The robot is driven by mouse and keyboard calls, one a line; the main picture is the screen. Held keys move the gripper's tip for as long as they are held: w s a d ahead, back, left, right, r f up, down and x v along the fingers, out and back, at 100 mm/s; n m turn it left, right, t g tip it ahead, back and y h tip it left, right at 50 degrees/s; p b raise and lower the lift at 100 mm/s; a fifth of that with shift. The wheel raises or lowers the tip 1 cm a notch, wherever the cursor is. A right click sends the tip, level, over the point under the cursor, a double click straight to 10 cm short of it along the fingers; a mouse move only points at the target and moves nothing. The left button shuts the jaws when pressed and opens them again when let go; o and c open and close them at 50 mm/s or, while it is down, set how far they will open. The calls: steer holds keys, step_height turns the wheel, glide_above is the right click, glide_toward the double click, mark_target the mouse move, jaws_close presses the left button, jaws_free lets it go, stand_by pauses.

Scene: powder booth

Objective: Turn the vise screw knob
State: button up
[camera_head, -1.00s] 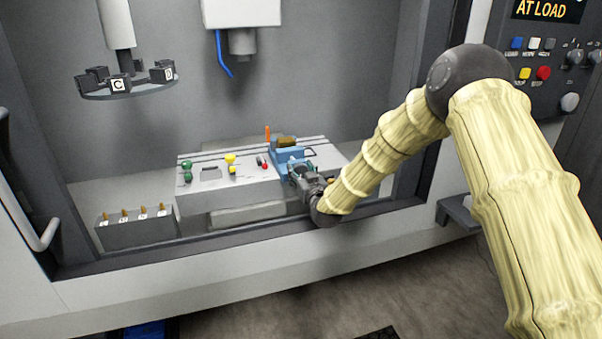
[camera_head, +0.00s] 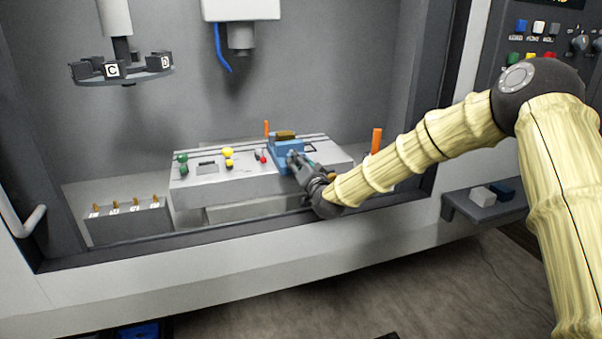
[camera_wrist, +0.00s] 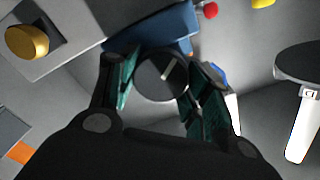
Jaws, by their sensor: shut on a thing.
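The blue vise (camera_head: 286,152) sits on the grey machine table (camera_head: 225,185), with a brownish block (camera_head: 285,134) at its top. My gripper (camera_head: 294,161) is at the front of the vise. In the wrist view, the vise's blue body (camera_wrist: 160,32) is at the top. A round dark knob (camera_wrist: 160,76) with a light mark on its face lies between the two teal-padded fingers of my gripper (camera_wrist: 158,88). The fingers are shut on this knob. In the head view the knob is hidden by my gripper.
Yellow, red and green knobs stand on the table left of the vise, including a yellow one (camera_head: 228,152). Orange posts stand behind the vise (camera_head: 266,128) and at right (camera_head: 376,141). A tool rack (camera_head: 130,222) is at left. The booth's front sill (camera_head: 240,237) runs below my wrist.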

steer(key=m+b, duration=0.4)
steer(key=shift+d+f+m, duration=0.15)
steer(key=shift+f+m, duration=0.15)
steer(key=shift+f, duration=0.05)
steer(key=m+b, duration=0.4)
steer(key=shift+f+m, duration=0.1)
steer(key=shift+m, duration=0.2)
steer(key=m+b, duration=0.4)
steer(key=shift+f, duration=0.1)
steer(key=shift+m+b, duration=1.3)
steer(key=shift+m, duration=0.6)
steer(key=shift+r+m, duration=0.2)
steer(key=shift+m, duration=0.1)
steer(key=o, duration=1)
steer(key=shift+o, duration=0.2)
